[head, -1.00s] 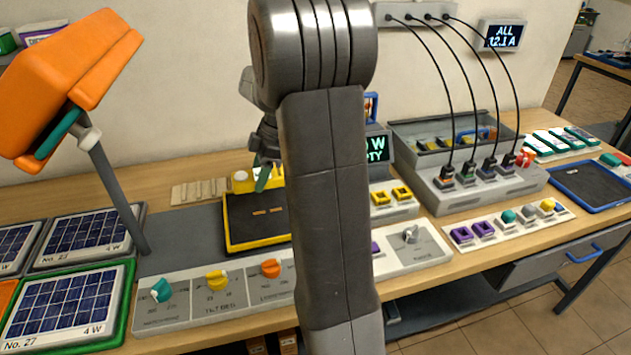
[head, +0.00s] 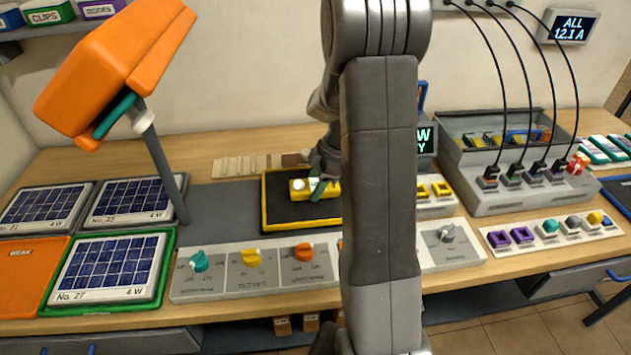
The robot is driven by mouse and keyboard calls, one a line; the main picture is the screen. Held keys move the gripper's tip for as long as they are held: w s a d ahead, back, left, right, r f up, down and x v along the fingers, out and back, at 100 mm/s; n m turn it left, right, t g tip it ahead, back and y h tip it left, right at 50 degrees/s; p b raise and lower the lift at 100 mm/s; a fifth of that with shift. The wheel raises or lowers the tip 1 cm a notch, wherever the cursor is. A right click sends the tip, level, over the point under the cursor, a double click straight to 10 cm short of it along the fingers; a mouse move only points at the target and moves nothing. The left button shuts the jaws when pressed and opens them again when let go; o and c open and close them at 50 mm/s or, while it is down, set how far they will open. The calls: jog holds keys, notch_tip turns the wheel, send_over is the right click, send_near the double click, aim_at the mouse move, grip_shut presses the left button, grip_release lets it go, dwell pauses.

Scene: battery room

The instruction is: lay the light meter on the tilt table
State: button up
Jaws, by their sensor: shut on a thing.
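The light meter (head: 299,189) is a small yellow block with a white round sensor on top. It shows over the tilt table, a dark board with a yellow rim (head: 265,207), towards its right part in view. My gripper (head: 320,189), with green fingers, is shut on the light meter. The meter looks level and low over the board; I cannot tell whether it touches. The board's orange marks are not visible now.
An orange lamp (head: 115,75) leans on a post left of the table. A control panel with a teal knob (head: 200,261) and others runs along the front. Solar panels (head: 105,267) lie at left. A cabled grey box (head: 520,190) stands at right.

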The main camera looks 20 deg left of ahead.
jog(key=shift+f+b, duration=0.15)
jog(key=shift+b, duration=0.15)
jog(key=o, duration=1.1)
jog(key=shift+c, duration=0.2)
jog(key=shift+r+p, duration=0.3)
jog(key=shift+p, duration=0.05)
jog(key=b+v, duration=0.1)
jog(key=v, duration=1.1)
jog(key=shift+b, duration=0.4)
